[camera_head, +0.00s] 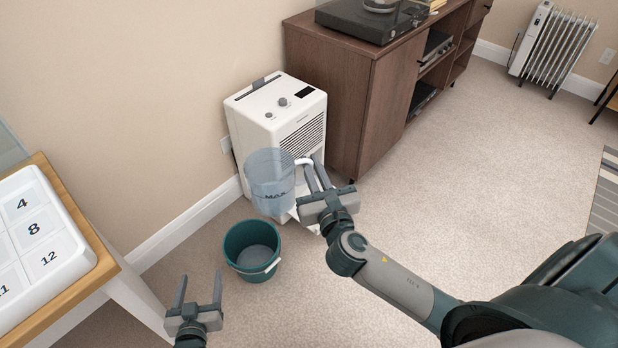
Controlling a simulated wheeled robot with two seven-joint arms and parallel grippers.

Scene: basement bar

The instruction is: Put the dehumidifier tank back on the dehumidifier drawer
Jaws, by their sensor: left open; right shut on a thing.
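The dehumidifier (288,104) is a white box with dark knobs and a side grille, standing on the carpet against the wall. The tank (270,176) is a clear bluish container with a MAX mark and a white handle. My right gripper (311,170) is shut on the tank's handle and holds the tank upright in front of the dehumidifier's lower part. A white piece, apparently the drawer (310,222), shows low behind my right gripper; most of it is hidden. My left gripper (199,290) is open and empty, low at the left.
A teal bucket (252,250) stands on the floor below and left of the tank. A brown cabinet (335,92) stands right of the dehumidifier. A wooden-edged table (70,195) with a white numbered board (45,240) is at the left.

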